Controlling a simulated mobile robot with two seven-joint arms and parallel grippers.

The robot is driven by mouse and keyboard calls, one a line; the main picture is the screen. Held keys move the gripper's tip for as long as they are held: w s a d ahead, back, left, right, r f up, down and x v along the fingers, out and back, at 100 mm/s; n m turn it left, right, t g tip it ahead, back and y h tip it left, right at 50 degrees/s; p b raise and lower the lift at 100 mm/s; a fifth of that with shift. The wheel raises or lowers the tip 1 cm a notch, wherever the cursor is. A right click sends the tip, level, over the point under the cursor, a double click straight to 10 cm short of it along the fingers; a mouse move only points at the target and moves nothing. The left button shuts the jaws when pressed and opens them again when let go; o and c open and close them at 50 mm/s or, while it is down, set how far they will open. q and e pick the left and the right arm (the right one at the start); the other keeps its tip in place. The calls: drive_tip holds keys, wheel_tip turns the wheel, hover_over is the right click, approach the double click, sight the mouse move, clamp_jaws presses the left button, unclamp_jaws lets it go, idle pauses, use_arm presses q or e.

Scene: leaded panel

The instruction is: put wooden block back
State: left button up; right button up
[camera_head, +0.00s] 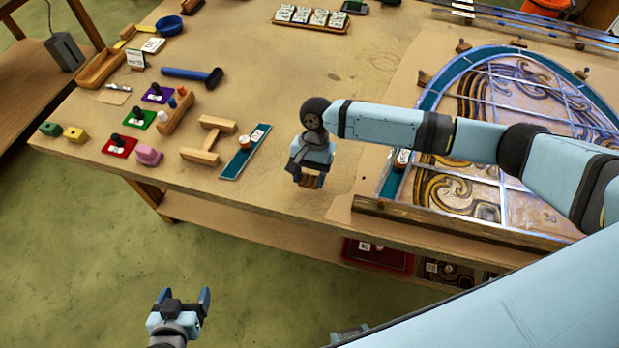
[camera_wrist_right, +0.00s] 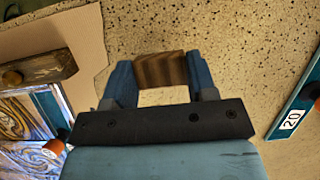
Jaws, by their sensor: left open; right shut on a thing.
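A small brown wooden block (camera_head: 309,182) is held between the fingers of my right gripper (camera_head: 310,178), over the bare tabletop near its front edge. In the right wrist view the wooden block (camera_wrist_right: 161,70) spans between the two blue fingertips of the right gripper (camera_wrist_right: 162,82), its dark-grained face showing. I cannot tell whether it touches the table. My left gripper (camera_head: 183,300) is open and empty, over the green floor in front of the table.
The leaded panel (camera_head: 510,120) lies on the right, its wooden edge strip (camera_head: 470,222) along the front. To the left are a teal strip (camera_head: 244,152), an H-shaped wooden piece (camera_head: 208,140), coloured blocks and a blue-handled hammer (camera_head: 190,75). The tabletop (camera_head: 270,85) between is mostly clear.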

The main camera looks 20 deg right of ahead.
drive_tip(key=shift+f, duration=1)
drive_tip(key=o, duration=1)
drive_tip(key=shift+f, duration=0.1)
drive_tip(key=b+v, duration=0.1)
drive_tip(key=v, duration=1.1)
drive_tip(key=shift+a+b, duration=0.1)
drive_tip(key=shift+b, duration=0.2)
